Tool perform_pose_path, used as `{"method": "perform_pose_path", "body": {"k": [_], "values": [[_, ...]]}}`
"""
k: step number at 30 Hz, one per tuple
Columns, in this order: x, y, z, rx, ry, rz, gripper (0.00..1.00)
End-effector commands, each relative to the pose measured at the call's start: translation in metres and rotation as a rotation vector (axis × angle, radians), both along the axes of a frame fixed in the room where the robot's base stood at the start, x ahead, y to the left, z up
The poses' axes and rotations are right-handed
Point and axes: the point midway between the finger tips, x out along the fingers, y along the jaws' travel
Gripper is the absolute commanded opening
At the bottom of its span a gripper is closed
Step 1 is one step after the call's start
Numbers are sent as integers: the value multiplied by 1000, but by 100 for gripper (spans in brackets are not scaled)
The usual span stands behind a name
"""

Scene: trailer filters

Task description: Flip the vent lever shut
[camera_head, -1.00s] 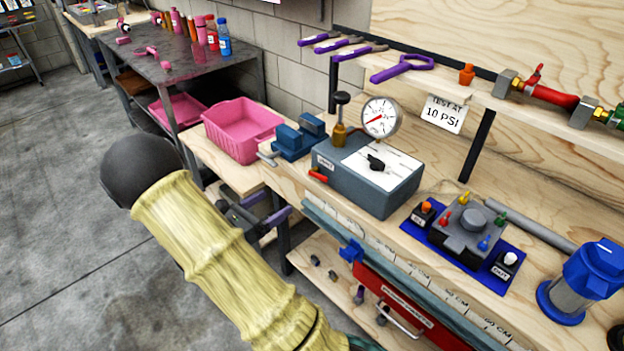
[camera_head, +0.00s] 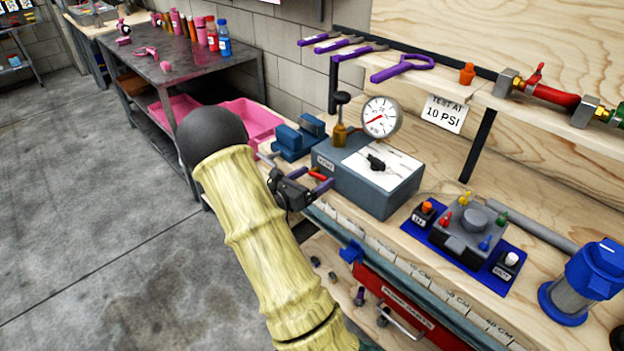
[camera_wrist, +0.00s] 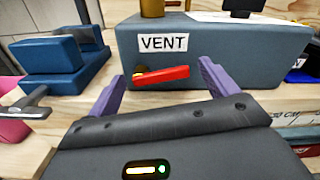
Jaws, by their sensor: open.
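The vent lever (camera_wrist: 161,75) is a short red handle on a brass pivot, low on the front face of a grey box (camera_wrist: 222,62) under a VENT label. It lies nearly level, pointing right and slightly up in the wrist view. The lever (camera_head: 318,174) and box (camera_head: 371,190) also show in the head view. My gripper (camera_wrist: 158,84) is open, its purple fingers on either side of the lever in the picture. Touching cannot be told. In the head view, my gripper (camera_head: 302,184) is at the box's front left corner.
A blue vise (camera_wrist: 62,62) stands left of the box. A pressure gauge (camera_head: 381,117) and brass pump with black knob (camera_head: 341,122) are behind the box's top. A pink bin (camera_head: 254,120) is farther left. A blue tray (camera_head: 416,230) with valves lies right.

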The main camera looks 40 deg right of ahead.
Motion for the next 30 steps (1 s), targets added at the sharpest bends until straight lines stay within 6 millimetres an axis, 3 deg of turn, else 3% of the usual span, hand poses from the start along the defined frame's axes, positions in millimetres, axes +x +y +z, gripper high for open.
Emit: {"method": "perform_pose_path", "body": {"k": [5,12,13,30], "values": [[0,0,0,0,0,0,85],[0,0,0,0,0,0,42],[0,0,0,0,0,0,41],[-1,1,-8,19,-229,1,41]]}}
